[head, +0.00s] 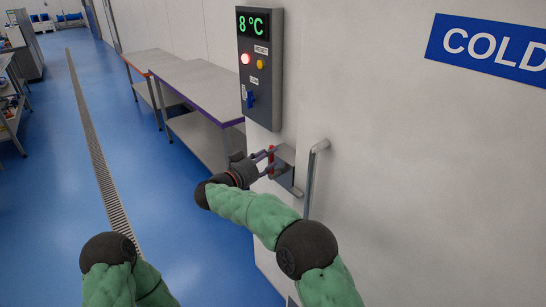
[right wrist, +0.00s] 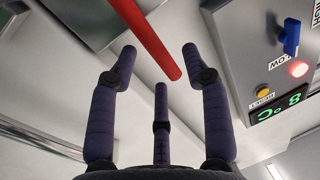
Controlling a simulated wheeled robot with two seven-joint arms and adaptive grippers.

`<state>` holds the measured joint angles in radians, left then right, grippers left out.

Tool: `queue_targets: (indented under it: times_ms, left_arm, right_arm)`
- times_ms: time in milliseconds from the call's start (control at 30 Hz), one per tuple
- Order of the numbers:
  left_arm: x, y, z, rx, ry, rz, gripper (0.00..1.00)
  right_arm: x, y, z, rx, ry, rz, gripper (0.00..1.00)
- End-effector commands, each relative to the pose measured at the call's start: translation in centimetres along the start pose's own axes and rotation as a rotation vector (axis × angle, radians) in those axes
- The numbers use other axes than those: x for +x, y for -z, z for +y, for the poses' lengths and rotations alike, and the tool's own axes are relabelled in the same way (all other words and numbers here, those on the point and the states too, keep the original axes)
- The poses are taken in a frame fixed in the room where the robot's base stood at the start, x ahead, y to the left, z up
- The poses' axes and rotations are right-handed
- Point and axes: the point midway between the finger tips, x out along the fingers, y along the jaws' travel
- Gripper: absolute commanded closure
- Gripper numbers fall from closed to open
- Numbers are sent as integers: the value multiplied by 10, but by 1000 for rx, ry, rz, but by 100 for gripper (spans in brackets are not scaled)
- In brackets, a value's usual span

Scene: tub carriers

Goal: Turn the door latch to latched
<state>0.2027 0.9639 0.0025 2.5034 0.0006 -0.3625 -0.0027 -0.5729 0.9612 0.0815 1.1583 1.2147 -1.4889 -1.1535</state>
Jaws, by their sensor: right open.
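The door latch has a grey metal plate (head: 287,168) on the white wall, left of the door handle. Its red lever (head: 271,158) is partly hidden by my fingers and looks roughly upright in the head view. In the right wrist view the red lever (right wrist: 145,36) runs slantwise, its end between and just beyond my fingertips. My right gripper (head: 266,160) is open at the lever; its three dark fingers (right wrist: 162,75) show apart, and I cannot tell whether any touches. My left arm shows at the lower left, but its gripper is out of view.
A dark control panel (head: 261,70) with a green 8 °C display, lamps and a blue switch (head: 250,99) hangs above the latch. A vertical grey door handle (head: 312,180) stands right of it. Steel tables (head: 205,80) line the wall behind. The blue floor (head: 160,190) at left is open.

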Motion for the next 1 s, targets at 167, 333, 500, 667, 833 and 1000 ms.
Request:
queue_targets:
  times_ms: [167, 333, 500, 667, 833, 1000]
  left_arm:
    - [6, 0, -2, 0, 0, 0, 60]
    - [7, 0, -2, 0, 0, 0, 60]
    - [7, 0, -2, 0, 0, 0, 60]
    - [6, 0, -2, 0, 0, 0, 60]
    - [7, 0, -2, 0, 0, 0, 60]
    - [7, 0, -2, 0, 0, 0, 60]
  right_arm:
    - [21, -2, 0, 0, -1, 0, 52]
    - [30, 0, 0, 0, 0, 1, 52]
    - [31, 0, 0, 0, 1, 1, 52]
    - [30, 0, 0, 0, 1, 0, 69]
    - [30, 0, 0, 0, 1, 0, 100]
    - [30, 0, 0, 2, 1, 1, 100]
